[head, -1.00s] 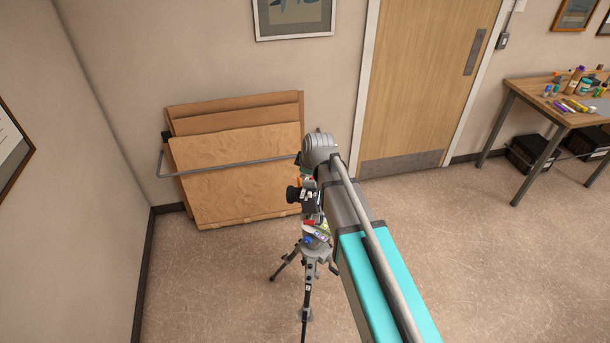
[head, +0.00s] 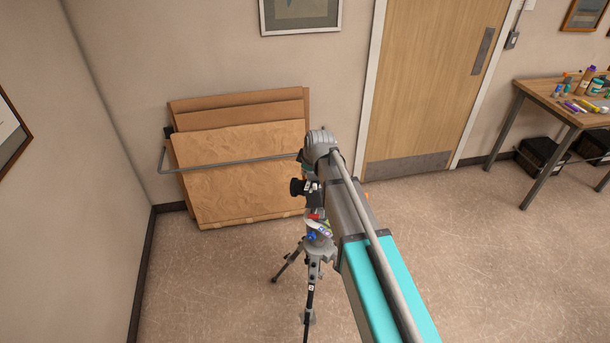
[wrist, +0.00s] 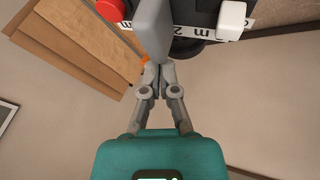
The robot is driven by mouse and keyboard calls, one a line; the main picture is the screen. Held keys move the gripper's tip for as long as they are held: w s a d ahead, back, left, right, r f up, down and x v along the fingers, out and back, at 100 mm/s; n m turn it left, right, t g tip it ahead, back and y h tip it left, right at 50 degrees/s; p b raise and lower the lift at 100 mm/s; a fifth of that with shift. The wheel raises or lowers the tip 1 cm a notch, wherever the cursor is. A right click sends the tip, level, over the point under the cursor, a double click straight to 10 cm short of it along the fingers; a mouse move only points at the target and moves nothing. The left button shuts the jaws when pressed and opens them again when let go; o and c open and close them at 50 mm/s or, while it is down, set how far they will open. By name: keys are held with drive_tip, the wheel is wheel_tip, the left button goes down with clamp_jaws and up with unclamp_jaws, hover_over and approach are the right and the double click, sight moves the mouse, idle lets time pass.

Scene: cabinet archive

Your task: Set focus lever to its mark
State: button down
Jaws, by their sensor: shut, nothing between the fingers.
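A dark camera (head: 298,187) stands on a grey tripod (head: 313,252), partly behind my arm in the head view. In the wrist view its dark body fills the top edge, with a white printed scale strip (wrist: 198,33) reading upside-down characters, including "m". A grey upright piece (wrist: 152,28), perhaps the focus lever, stands in front of the strip. A red knob (wrist: 111,9) is left of it and a white block (wrist: 232,18) right. My gripper (wrist: 154,66) is shut and empty, its tips just below the grey piece; contact cannot be told. The target mark is not clear.
A rack of brown boards (head: 240,170) leans on the wall behind the tripod. A door (head: 430,90) and a cluttered table (head: 568,102) are to the right. The floor right of my arm is clear.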

drive_tip(key=shift+w+d+f, duration=0.2)
drive_tip(key=shift+w+f, duration=0.2)
drive_tip(key=shift+w, duration=0.25)
